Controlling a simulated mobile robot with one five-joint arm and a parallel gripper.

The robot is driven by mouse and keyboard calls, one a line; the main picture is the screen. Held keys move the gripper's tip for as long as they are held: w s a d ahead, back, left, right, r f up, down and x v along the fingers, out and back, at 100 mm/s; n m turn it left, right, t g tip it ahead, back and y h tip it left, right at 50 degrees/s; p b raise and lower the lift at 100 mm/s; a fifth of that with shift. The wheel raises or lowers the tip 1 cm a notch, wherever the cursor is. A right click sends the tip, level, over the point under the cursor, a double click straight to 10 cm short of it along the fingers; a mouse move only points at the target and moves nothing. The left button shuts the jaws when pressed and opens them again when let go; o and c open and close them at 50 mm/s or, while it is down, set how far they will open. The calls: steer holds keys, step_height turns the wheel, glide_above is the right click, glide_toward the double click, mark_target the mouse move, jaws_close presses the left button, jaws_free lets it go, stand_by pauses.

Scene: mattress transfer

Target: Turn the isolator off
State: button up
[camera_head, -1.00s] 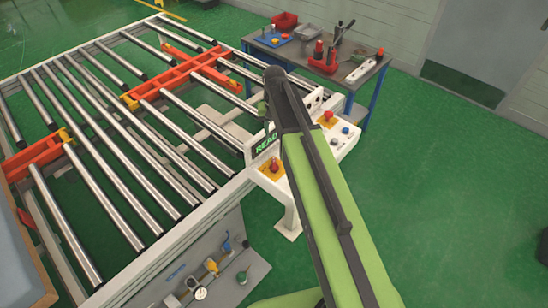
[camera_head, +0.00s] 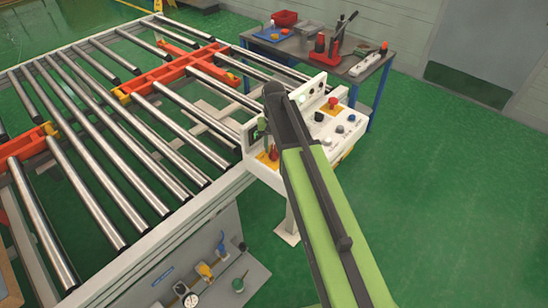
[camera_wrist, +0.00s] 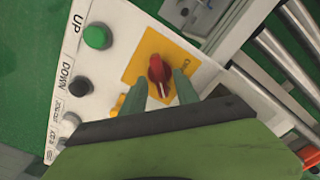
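The isolator (camera_wrist: 157,72) is a red rotary handle on a yellow square plate, on the white control panel (camera_wrist: 118,18). In the wrist view my gripper (camera_wrist: 162,86) is open, with one greenish finger on each side of the handle's lower part. I cannot tell whether either finger touches it. In the head view a red knob on a yellow plate (camera_head: 272,153) shows at the panel's near left, just left of my arm. One green finger shows above it; the arm hides much of the panel.
Green, black and white buttons sit left of the isolator in the wrist view, by UP (camera_wrist: 77,22) and DOWN labels. A roller conveyor (camera_head: 130,130) borders the panel in the head view. A workbench (camera_head: 345,70) with tools stands behind. Open green floor lies right.

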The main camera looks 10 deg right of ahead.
steer(key=shift+f, duration=0.3)
steer(key=shift+c, duration=0.3)
jaws_close()
steer(key=shift+d, duration=0.1)
steer(key=shift+n, duration=0.4)
steer(key=n, duration=1.2)
steer(key=shift+n, duration=0.4)
steer(key=n, duration=0.4)
steer(key=shift+n, duration=0.3)
